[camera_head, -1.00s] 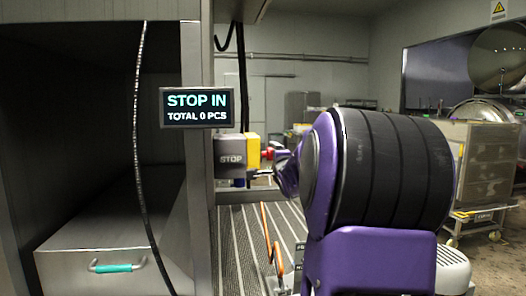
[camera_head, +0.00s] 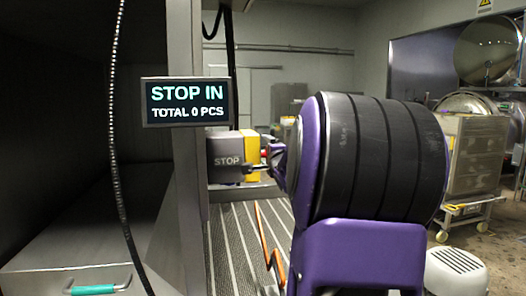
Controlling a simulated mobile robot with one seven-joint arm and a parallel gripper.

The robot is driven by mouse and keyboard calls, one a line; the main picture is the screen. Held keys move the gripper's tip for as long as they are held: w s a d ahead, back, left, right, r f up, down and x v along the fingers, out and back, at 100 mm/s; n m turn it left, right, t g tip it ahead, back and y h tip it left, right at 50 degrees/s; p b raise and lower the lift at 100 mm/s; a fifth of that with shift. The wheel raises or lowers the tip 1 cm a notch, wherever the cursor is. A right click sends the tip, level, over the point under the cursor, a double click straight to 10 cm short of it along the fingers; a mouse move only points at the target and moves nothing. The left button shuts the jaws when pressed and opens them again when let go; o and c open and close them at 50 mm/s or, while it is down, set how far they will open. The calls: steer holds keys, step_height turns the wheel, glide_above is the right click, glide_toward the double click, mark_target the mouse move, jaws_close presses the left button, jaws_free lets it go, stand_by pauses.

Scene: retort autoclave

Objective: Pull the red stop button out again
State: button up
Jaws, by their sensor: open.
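The red stop button (camera_head: 265,148) shows as a small patch of red at the right side of a yellow box face (camera_head: 248,143). My gripper (camera_head: 262,158) is at the button, open, with one dark finger showing just below the red. The other finger is hard to make out. My purple and black arm hides the right side of this spot, and I cannot tell whether the fingers touch the button. The display (camera_head: 187,102) reads STOP IN, TOTAL 0 PCS.
A steel post (camera_head: 186,60) stands left of the button, with a black cable (camera_head: 116,120) hanging further left. A steel box with a green handle (camera_head: 97,289) is at lower left. A wheeled steel cart (camera_head: 475,160) stands at the right. An orange hose (camera_head: 264,245) lies below.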

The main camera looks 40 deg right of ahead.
stand_by(0.3)
jaws_close()
stand_by(0.3)
